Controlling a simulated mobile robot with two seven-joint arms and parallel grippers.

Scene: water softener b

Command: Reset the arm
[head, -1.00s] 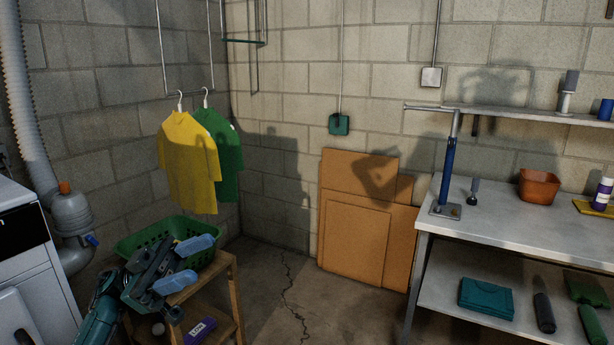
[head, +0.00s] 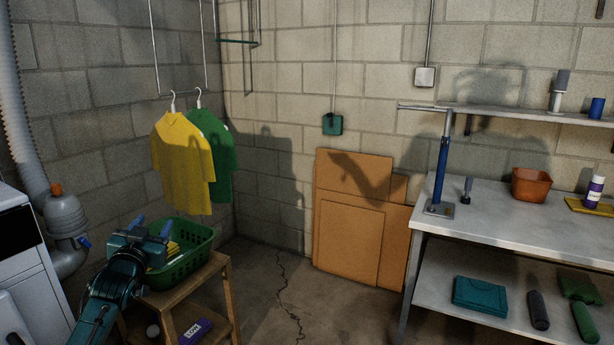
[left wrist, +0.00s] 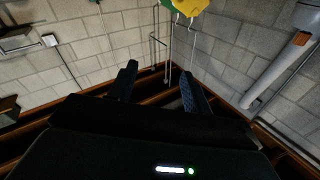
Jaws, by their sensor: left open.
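My left arm comes in from the lower left in the head view. Its left gripper (head: 151,226) is open and empty, with its blue fingertips apart, in front of the near left side of the green basket (head: 188,268). The basket sits on a wooden stool (head: 228,300) and holds something yellow. In the left wrist view the two fingers of the left gripper (left wrist: 158,84) stand apart with nothing between them. My right gripper is not in view.
A yellow shirt (head: 182,165) and a green shirt (head: 221,160) hang behind the basket. A white appliance (head: 28,262) and a grey pipe (head: 66,222) stand left. Cardboard sheets (head: 350,232) lean on the wall. A metal table (head: 500,238) stands right. The cracked floor between is clear.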

